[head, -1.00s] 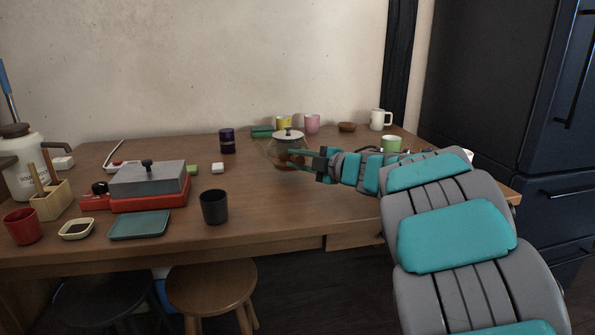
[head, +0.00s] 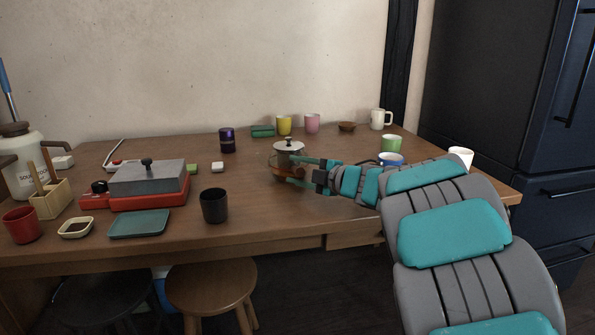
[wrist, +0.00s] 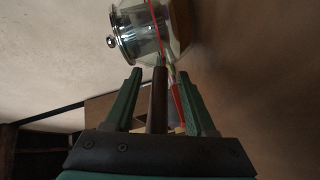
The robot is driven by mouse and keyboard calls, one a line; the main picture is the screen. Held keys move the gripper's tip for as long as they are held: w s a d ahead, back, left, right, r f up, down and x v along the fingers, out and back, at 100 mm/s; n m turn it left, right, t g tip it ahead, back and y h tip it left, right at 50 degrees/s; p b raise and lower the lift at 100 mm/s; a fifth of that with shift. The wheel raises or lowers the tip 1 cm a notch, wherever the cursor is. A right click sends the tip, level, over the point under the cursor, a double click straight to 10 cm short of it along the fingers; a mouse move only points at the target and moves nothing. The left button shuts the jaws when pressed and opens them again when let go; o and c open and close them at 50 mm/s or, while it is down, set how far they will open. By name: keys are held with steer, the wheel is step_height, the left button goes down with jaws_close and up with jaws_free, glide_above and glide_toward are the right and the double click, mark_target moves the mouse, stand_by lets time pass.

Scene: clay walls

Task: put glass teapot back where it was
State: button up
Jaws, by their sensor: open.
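The glass teapot (head: 289,153) with its pale lid and dark knob is at the tabletop right of centre, upright. In the wrist view the clear teapot body (wrist: 152,25) and its lid fill the top middle. My gripper (head: 302,171) is at the teapot's right side with its fingers apart. In the wrist view my gripper (wrist: 160,95) has its two green fingers on either side of the brown handle (wrist: 158,105), with gaps visible on both sides. The teapot's base is partly hidden by the fingers, so its contact with the table is hard to see.
Behind the teapot stand a yellow cup (head: 284,124), a pink cup (head: 312,123) and a green block-like item (head: 262,131). A dark purple cup (head: 227,141) is to the left, a black cup (head: 214,206) nearer. A green cup (head: 391,143) and blue-rimmed cup (head: 391,159) are beside my arm.

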steer(key=shift+r, duration=0.1)
steer(key=shift+s+d, duration=0.15)
steer(key=shift+d, duration=0.05)
steer(key=v, duration=1.1)
steer(key=shift+s+d+r, duration=0.1)
steer(key=shift+s+d, duration=0.1)
